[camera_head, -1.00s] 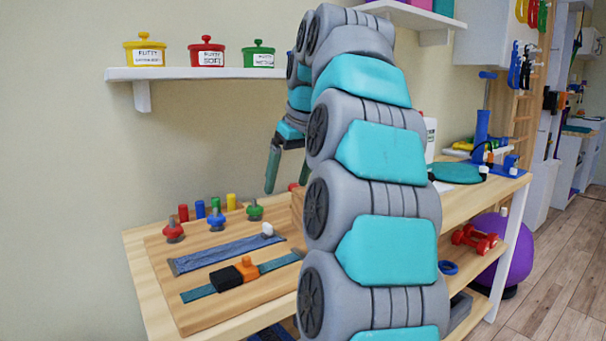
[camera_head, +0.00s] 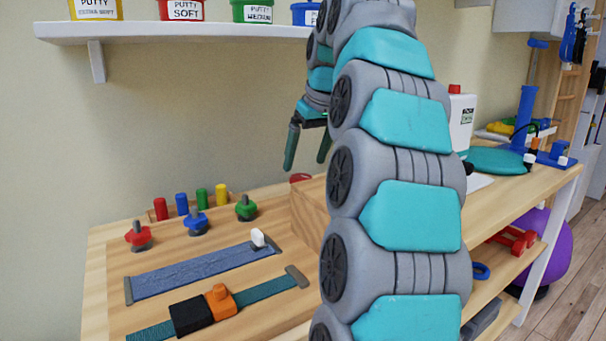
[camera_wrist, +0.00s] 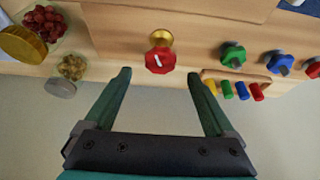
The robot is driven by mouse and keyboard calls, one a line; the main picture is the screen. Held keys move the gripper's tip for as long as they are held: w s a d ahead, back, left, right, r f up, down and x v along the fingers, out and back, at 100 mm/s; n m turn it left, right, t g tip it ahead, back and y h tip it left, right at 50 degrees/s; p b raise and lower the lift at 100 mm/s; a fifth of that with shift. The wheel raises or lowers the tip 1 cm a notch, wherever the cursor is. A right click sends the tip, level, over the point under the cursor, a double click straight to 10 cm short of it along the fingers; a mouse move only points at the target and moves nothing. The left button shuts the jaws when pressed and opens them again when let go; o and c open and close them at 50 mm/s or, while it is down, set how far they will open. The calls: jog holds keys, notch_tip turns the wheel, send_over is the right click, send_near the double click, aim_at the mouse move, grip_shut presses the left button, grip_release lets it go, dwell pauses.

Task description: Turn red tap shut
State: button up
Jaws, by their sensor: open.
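The red tap (camera_wrist: 160,60) is a faceted red knob with a white mark on a brass-coloured fitting, at top centre in the wrist view. My gripper (camera_wrist: 158,75) is open and empty. In the wrist view its two green fingers point towards the tap, one to each side of it in the picture; I see no contact. In the head view my gripper (camera_head: 306,160) hangs fingers down above the bench, near the wooden box.
A board carries a red knob (camera_head: 138,236), a blue knob (camera_head: 196,223), a green knob (camera_head: 246,208) and several coloured pegs. Straps lie in front. A wooden box (camera_head: 308,215) stands right of them. Jars with gold (camera_wrist: 24,42) and grey lids lie left in the wrist view. A shelf (camera_head: 180,31) holds putty tubs.

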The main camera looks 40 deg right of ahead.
aim_at(301, 176)
jog(key=shift+x, duration=2.05)
jog(key=c, duration=1.4)
jog(key=shift+o, duration=0.2)
jog(key=shift+a+m+g+h+b, duration=0.2)
jog(key=shift+m+h, duration=0.25)
jog(key=shift+m, duration=0.8)
jog(key=shift+m+g+h+b, duration=0.1)
jog(key=shift+m+h+b, duration=0.25)
jog(key=shift+m, duration=0.9)
jog(key=o, duration=1.4)
jog(key=shift+c, duration=0.2)
jog(key=v, duration=0.7)
jog(key=shift+r+p, duration=0.3)
jog(key=shift+r, duration=0.1)
jog(key=shift+s+a, duration=0.1)
